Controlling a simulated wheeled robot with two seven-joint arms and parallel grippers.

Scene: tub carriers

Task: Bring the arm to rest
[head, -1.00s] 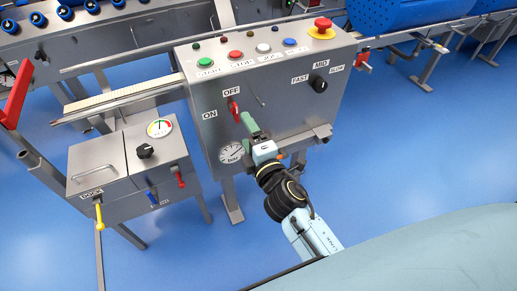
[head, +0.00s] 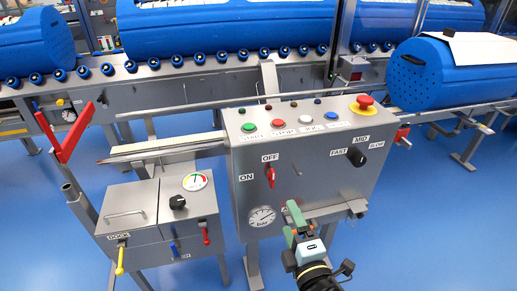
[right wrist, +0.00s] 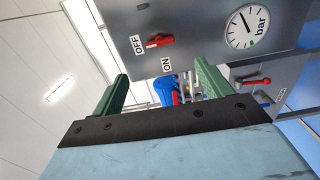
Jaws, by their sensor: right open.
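My right gripper (head: 296,218) is in front of the lower part of the steel control box (head: 330,185), right of its round pressure gauge (head: 262,216). In the right wrist view its two green fingers (right wrist: 160,85) stand wide apart with nothing between them; the red OFF/ON switch (right wrist: 160,41) and the gauge (right wrist: 247,27) lie beyond them. In the head view the red switch (head: 271,176) points upright near the OFF label. The gripper looks apart from the box. My left gripper is not in view.
A smaller steel cabinet (head: 160,215) with yellow, blue and red levers stands left of the box. A red bracket (head: 75,135) rises on a post. Blue tubs (head: 215,30) lie on roller conveyors behind. A bar (head: 335,212) juts from the box's lower front. Blue floor is open at right.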

